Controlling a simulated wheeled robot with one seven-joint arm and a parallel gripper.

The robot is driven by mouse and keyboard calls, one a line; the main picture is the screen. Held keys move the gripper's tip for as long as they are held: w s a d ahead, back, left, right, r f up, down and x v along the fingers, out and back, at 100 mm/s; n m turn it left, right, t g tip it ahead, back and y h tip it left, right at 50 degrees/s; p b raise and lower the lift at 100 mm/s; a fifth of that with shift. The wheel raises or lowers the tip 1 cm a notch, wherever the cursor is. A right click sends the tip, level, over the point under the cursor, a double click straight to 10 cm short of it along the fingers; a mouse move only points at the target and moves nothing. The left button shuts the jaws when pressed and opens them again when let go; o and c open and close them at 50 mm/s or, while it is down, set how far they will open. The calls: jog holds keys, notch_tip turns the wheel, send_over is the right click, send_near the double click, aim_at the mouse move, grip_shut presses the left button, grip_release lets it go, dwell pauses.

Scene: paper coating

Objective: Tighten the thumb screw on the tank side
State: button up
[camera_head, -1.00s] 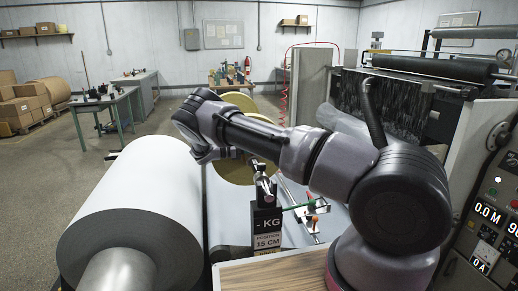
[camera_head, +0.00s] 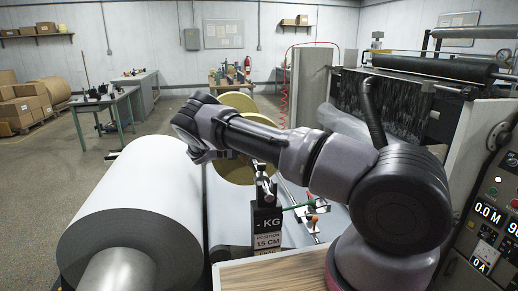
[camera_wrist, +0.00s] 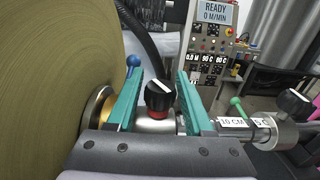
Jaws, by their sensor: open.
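In the wrist view my gripper (camera_wrist: 159,76) is open, with one teal finger on each side of a black thumb screw (camera_wrist: 159,95). The screw has a white line on its knob and a red ring below it, and sits on a metal collar. I cannot tell whether either finger touches the knob. A second black thumb screw (camera_wrist: 293,104) sits on a metal collar at the right, on a shaft with "10 CM" and "5 C" labels (camera_wrist: 234,123). In the head view my fingers are hidden behind my arm.
A large tan roll (camera_wrist: 50,80) stands close to my left finger. A control panel (camera_wrist: 212,50) is ahead.

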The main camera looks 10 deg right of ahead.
jog(key=a, duration=0.9)
jog(key=shift+w+a, duration=0.15)
jog(key=shift+a, duration=0.05)
jog(key=s+d+f+n+t+y, duration=0.2)
jog(key=s+f+n+t, duration=0.2)
jog(key=s+n+t, duration=0.35)
jog(key=w+d+r+t+y, duration=0.1)
jog(key=w+d, duration=0.1)
jog(key=w, duration=0.1)
jog(key=w+d+r+n+t+y, duration=0.1)
jog(key=w+d+r+t, duration=0.1)
jog(key=w+d, duration=0.1)
jog(key=w+d+r+t+y, duration=0.1)
jog(key=w+d+t, duration=0.1)
jog(key=w+d, duration=0.1)
jog(key=shift+w+d+r+n+t, duration=0.1)
jog(key=shift+w+r+n+t, duration=0.15)
jog(key=shift+r, duration=0.05)
grip_shut()
